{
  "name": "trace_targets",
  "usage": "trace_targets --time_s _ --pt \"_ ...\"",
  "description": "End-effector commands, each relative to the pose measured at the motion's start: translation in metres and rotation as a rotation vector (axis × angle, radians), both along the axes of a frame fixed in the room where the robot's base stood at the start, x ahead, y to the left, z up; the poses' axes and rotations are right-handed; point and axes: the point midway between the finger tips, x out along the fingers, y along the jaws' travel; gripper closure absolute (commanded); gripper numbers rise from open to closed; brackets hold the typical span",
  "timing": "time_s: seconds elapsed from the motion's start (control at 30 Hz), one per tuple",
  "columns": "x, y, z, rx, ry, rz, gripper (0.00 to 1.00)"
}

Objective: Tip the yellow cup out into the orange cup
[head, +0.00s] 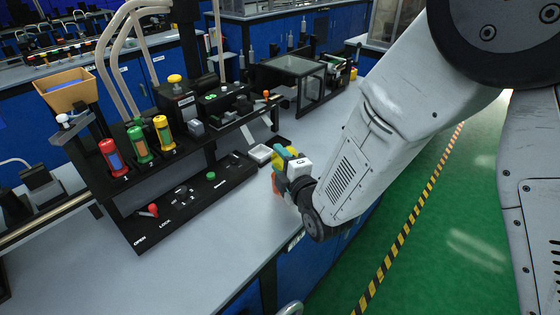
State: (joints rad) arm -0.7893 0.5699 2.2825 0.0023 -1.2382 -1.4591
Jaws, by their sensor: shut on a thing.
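The yellow cup (277,162) shows as a small yellow patch at the end of my arm, over the grey bench. My gripper (284,167) is shut on it, and teal parts of the gripper and the arm hide much of the cup. The orange cup (276,186) shows as a small orange patch just below the gripper, near the front edge of the bench. The gripper covers most of it. I cannot tell how far the yellow cup is tilted, whether the two cups touch, or what is in them.
A small white tray (259,153) lies just left of the gripper. A black panel (185,200) with a red lever and a rack with red, green and yellow cylinders (138,143) stand further left. A glass-sided box (292,76) stands behind. The front of the bench (205,268) is clear.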

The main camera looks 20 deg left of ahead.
Motion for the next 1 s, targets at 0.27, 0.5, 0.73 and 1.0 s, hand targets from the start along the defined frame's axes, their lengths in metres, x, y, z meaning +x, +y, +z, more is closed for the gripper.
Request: trace_targets --time_s 0.27,0.5,0.73,1.0 --pt "0.0 0.0 0.019 0.002 -0.002 0.0 0.77" --pt "0.0 0.0 0.039 0.002 -0.002 0.0 0.77" --pt "0.0 0.0 0.05 0.001 -0.001 0.0 0.77" --pt "0.0 0.0 0.05 0.0 0.0 0.0 0.77"
